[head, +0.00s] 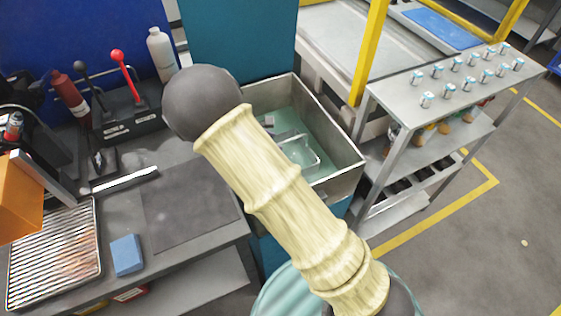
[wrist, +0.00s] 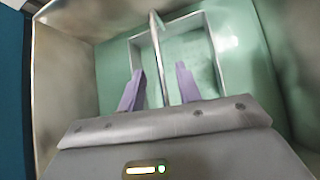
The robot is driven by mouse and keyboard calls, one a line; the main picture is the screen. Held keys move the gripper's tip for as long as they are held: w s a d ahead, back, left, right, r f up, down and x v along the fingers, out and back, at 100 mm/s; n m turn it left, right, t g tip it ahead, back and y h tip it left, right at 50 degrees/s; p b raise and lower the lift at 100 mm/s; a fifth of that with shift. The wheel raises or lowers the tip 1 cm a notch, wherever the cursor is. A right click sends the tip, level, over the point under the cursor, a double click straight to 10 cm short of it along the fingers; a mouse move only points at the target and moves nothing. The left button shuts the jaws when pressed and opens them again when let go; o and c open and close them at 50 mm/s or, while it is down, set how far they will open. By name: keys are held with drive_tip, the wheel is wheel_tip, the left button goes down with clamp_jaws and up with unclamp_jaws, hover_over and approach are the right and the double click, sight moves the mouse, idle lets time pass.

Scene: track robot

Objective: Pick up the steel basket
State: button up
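The steel basket (head: 317,160) sits inside a steel-walled tank (head: 345,178) with a pale green inside, partly hidden behind my arm in the head view. In the wrist view the basket (wrist: 217,62) shows as a rectangular thin-walled frame low in the tank, with a bar-like handle (wrist: 158,58) rising across it. My gripper (wrist: 160,82) is open, with its two purple fingers apart. The handle runs between the fingers in the picture, with gaps on both sides. My gripper is hidden behind my arm in the head view.
The tank walls stand close around my gripper. A workbench (head: 190,205) with a wire rack (head: 55,255) and a blue block (head: 127,254) is at left. A steel shelf cart (head: 455,85) holding several small cylinders is at right. Floor at far right is mostly clear.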

drive_tip(key=x, duration=0.5)
drive_tip(key=shift+d+p, duration=0.1)
drive_tip(key=shift+p, duration=0.25)
drive_tip(key=shift+c, duration=0.4)
drive_tip(key=shift+w, duration=0.1)
clamp_jaws()
